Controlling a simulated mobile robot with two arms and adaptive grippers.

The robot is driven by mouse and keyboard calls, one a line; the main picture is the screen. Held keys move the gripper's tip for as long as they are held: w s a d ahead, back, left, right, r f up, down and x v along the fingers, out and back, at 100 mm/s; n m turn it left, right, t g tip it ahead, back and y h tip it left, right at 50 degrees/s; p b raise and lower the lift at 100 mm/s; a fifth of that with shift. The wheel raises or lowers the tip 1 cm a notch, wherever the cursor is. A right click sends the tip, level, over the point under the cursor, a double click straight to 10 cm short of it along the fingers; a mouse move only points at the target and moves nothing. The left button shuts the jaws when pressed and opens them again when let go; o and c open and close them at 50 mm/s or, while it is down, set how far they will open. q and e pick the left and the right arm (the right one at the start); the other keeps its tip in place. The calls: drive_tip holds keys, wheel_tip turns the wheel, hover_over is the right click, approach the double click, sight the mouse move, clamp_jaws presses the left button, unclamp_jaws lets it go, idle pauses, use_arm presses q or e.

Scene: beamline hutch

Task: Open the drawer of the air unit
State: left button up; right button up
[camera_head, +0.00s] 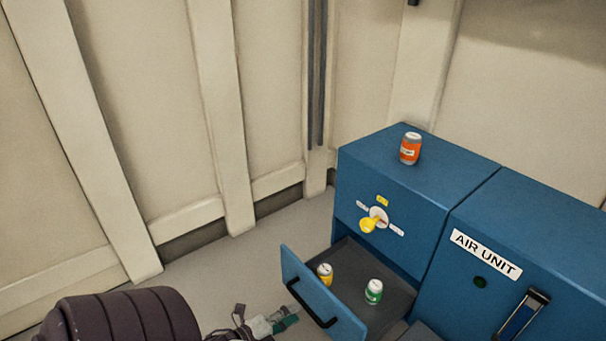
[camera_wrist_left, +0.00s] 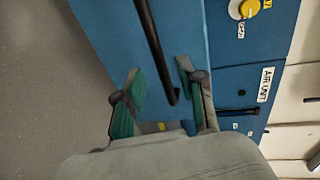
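The blue cabinet (camera_head: 410,198) has a drawer standing pulled out, with a blue front (camera_head: 318,297) and a black bar handle (camera_head: 312,305). The label AIR UNIT (camera_head: 486,253) is on the adjoining blue box to its right. My left gripper (camera_head: 284,320) is beside the drawer front, left of and below the handle. In the left wrist view, its green-padded fingers (camera_wrist_left: 160,98) are spread apart. The handle (camera_wrist_left: 156,50) runs down in the picture, its end showing between them. I cannot tell whether they touch it. My right gripper is not in view.
A yellow can (camera_head: 325,274) and a green can (camera_head: 374,291) stand in the drawer. An orange can (camera_head: 410,148) stands on the cabinet top. A yellow knob (camera_head: 370,224) is above the drawer. The floor (camera_head: 240,262) left of the cabinet is clear up to the wall.

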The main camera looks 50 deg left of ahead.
use_arm(q)
drive_tip(key=v, duration=0.7)
idle(0.4)
